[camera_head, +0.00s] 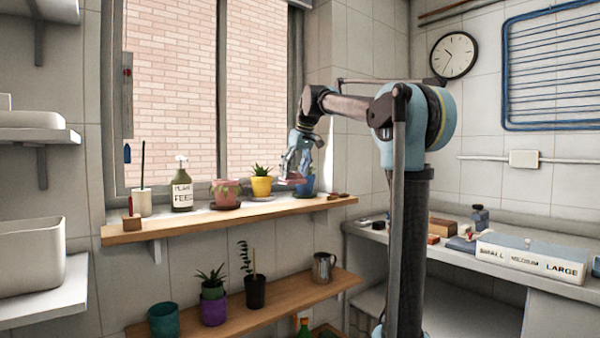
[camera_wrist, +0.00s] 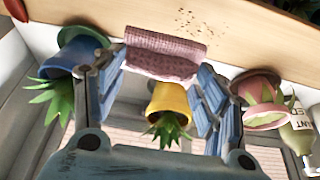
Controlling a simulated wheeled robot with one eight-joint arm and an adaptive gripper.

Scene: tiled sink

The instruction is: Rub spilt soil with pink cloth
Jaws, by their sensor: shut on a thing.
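The pink cloth (camera_wrist: 165,55), a ribbed folded piece, is between the fingertips of my gripper (camera_wrist: 162,64) in the wrist view. My gripper is shut on it. In the head view my gripper (camera_head: 297,168) is over the right part of the wooden window shelf (camera_head: 170,232), with the cloth (camera_head: 291,179) small and pink below it. The spilt soil (camera_wrist: 193,19) shows in the wrist view as dark specks on the shelf board (camera_wrist: 110,18), just beyond the cloth and apart from it. In the head view I cannot make out the soil.
A yellow pot (camera_head: 261,186), a pink pot (camera_head: 226,192) and a blue pot (camera_head: 305,184) stand close around my gripper. The plant feed bottle (camera_head: 182,186) is farther left. A lower shelf (camera_head: 270,308) holds several pots and a metal jug (camera_head: 324,266).

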